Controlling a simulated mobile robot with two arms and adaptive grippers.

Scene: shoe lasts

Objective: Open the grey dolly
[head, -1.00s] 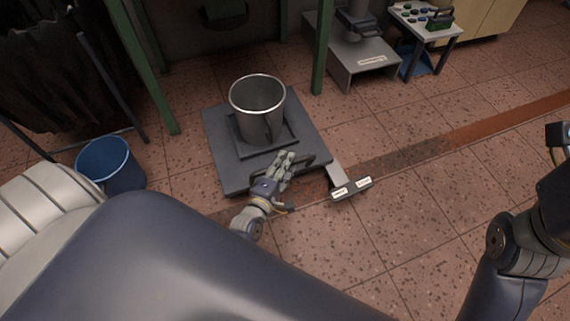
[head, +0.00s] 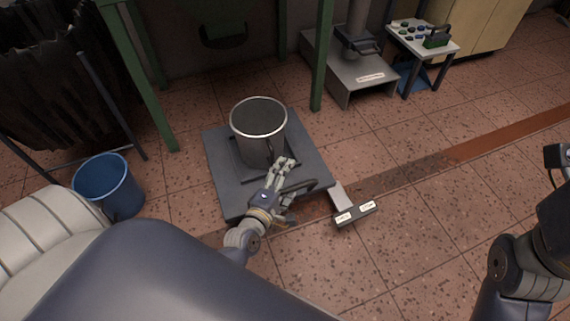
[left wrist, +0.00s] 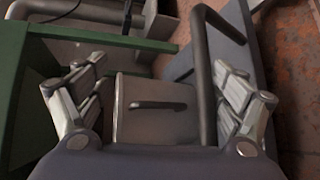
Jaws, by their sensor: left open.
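The grey dolly (head: 222,187) is a flat square platform low on the floor, with a metal pot (head: 258,140) standing on it. A dark curved bar handle (head: 312,184) rises at its near side; in the left wrist view a thick grey bent bar (left wrist: 203,75) shows. My left gripper (head: 284,172) is open over the dolly's near edge, beside the handle. In the left wrist view its fingers (left wrist: 155,100) are spread, and the bar runs close to the right finger. I cannot tell if they touch. My right arm shows at the right edge; its gripper is out of view.
A blue bucket (head: 108,185) stands left of the dolly. Green posts (head: 321,55) rise behind it. A small labelled block (head: 355,214) lies at its right front. A grey stand (head: 350,75) and a small table (head: 425,45) are at the back right. The tiled floor at right is clear.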

